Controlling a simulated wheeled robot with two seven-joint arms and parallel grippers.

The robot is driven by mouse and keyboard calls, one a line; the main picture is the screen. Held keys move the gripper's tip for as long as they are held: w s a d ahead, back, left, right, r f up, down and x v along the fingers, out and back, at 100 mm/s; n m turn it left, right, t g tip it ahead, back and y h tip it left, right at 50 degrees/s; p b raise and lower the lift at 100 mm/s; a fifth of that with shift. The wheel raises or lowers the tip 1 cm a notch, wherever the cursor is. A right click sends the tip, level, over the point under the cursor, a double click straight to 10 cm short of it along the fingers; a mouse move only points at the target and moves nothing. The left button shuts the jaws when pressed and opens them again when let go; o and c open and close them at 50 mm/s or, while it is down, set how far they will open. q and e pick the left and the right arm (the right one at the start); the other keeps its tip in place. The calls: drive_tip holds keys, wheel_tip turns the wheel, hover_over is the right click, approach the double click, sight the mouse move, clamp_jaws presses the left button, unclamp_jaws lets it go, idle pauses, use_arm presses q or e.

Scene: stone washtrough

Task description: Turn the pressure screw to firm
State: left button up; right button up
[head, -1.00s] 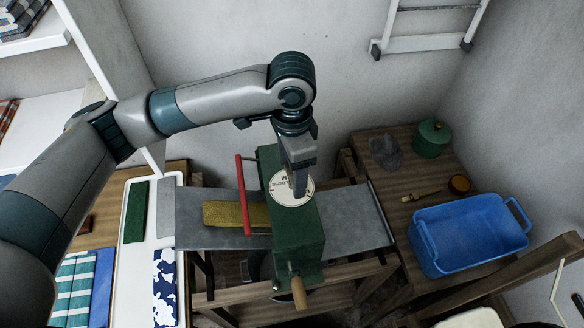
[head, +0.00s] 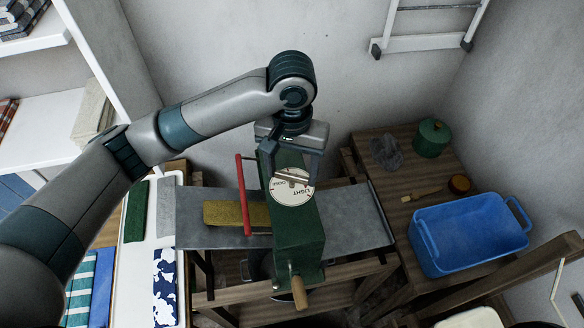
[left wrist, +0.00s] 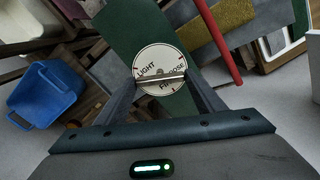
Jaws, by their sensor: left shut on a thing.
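The pressure screw (head: 291,178) is a metal bar over a round white dial (head: 290,197) on top of the green wringer body (head: 292,235). My left gripper (head: 291,172) points down over the dial, with its fingers shut on the ends of the bar. In the left wrist view, the bar (left wrist: 160,77) spans the dial (left wrist: 158,60) between the fingers. LIGHT is at the dial's left, LOOSE at its right, and FIRM below the bar, partly covered. I cannot tell which mark the screw points to. My right gripper is not in view.
A red bar (head: 243,195) stands along the wringer's left side, and a yellow cloth (head: 225,214) lies on the metal board (head: 355,220). The wooden-handled crank (head: 298,291) sticks out in front. A blue tub (head: 470,238) and green pot (head: 432,138) stand to the right.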

use_arm(q)
drive_tip(key=n, duration=0.4)
drive_tip(key=shift+r+n, duration=0.1)
drive_tip(key=shift+n, duration=0.2)
drive_tip(key=n, duration=0.5)
drive_tip(key=shift+w, duration=0.1)
drive_tip(key=n, duration=0.5)
drive_tip(key=shift+n, duration=0.4)
drive_tip(key=n, duration=0.5)
drive_tip(key=o, duration=1.1)
drive_tip(key=shift+c, duration=0.2)
